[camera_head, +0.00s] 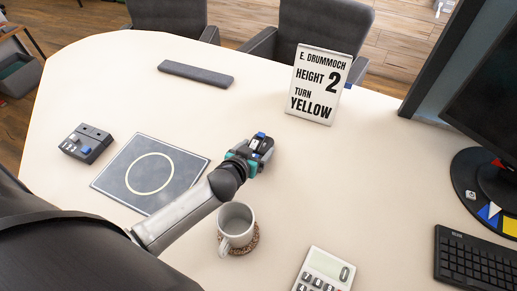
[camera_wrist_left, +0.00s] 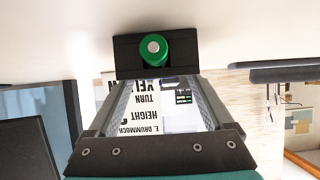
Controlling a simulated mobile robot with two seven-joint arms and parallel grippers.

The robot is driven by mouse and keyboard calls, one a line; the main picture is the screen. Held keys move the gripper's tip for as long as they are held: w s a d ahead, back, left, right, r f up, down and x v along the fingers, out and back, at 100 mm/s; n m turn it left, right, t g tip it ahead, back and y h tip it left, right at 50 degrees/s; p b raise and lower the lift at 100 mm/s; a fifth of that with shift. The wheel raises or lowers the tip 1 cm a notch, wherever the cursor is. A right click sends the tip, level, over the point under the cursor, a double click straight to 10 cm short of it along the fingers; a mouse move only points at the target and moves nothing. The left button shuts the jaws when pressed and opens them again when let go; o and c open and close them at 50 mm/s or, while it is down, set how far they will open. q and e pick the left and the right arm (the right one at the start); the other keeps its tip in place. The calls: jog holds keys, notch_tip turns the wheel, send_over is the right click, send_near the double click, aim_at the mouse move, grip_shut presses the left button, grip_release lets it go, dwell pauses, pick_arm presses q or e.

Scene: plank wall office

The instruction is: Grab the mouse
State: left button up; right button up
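I cannot make out a mouse with certainty in either view. My left gripper (camera_head: 264,143) is over the middle of the white table, pointing away from me. In the left wrist view, which is upside down, its two grey fingers (camera_wrist_left: 158,90) stand apart, with the sign showing between them. A black block with a green round knob (camera_wrist_left: 153,47) shows by the fingertips; I cannot tell whether it touches them. The head view does not show this block clearly. My right gripper is in neither view.
A mug (camera_head: 236,226) on a coaster stands just in front of my left gripper. A sign (camera_head: 318,84), calculator (camera_head: 325,271), keyboard (camera_head: 475,259), dark mat (camera_head: 118,179), button box (camera_head: 86,143) and dark bar (camera_head: 195,73) surround it. The table's right middle is clear.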

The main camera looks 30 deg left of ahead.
pick_arm(q)
jog(key=c, duration=0.7)
jog(key=shift+c, duration=0.7)
jog(key=shift+r, duration=0.1)
